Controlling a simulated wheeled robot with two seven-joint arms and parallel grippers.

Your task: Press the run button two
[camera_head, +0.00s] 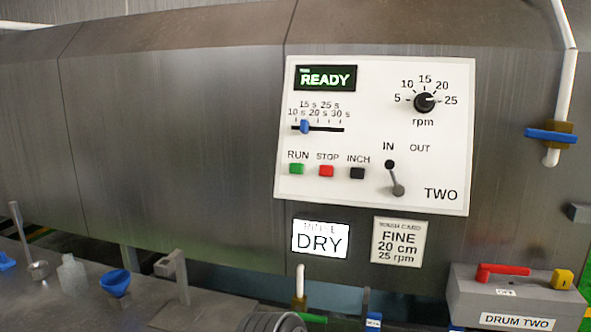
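The white control panel marked TWO (440,170) is on the steel drum housing. Its green RUN button (296,169) is at the lower left of the panel, beside the red STOP button (326,171) and the black INCH button (357,173). Nothing covers the RUN button. The rpm knob (425,102) appears turned toward 25. The lever (393,177) leans up toward IN. Neither of my grippers is in view.
A DRY sign (320,239) and a FINE 20 cm 25 rpm card (402,243) hang below the panel. A grey DRUM TWO box (470,308) with a red handle stands lower right. A bottle (73,275) and blue funnel (116,283) stand lower left. The panel's front is clear.

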